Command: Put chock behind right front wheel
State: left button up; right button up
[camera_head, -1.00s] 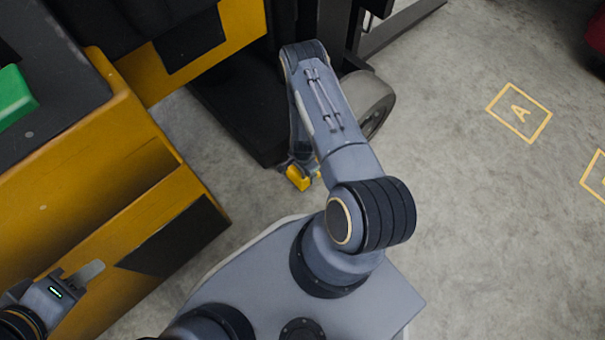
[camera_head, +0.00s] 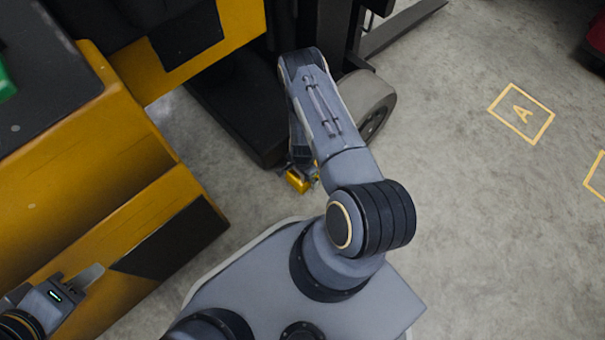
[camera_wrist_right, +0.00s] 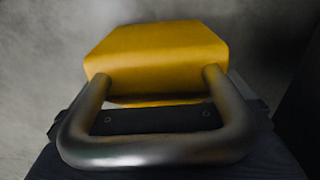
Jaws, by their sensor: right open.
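The yellow chock (camera_head: 298,182) shows small in the head view, below the dark truck side and left of the right front wheel (camera_head: 372,100). My right arm partly covers it and the wheel. In the right wrist view the chock (camera_wrist_right: 160,52) is close, with its grey metal handle (camera_wrist_right: 155,150) looping toward the camera. My right gripper (camera_wrist_right: 158,120) is open at the handle; contact cannot be told. In the head view that gripper is mostly hidden behind its own arm. My left gripper (camera_head: 82,281) is at lower left, beside the yellow truck body; its jaw gap is unclear.
The yellow and black truck body (camera_head: 90,150) fills the left side. A dark fork (camera_head: 400,28) extends at the top. Open concrete floor lies to the right, with a marked square A (camera_head: 521,113). A red object (camera_head: 597,40) stands at the upper right edge.

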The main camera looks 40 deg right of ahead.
notch_tip(320, 180, up, 12)
jog(key=p, duration=0.5)
jog(key=shift+r, duration=0.1)
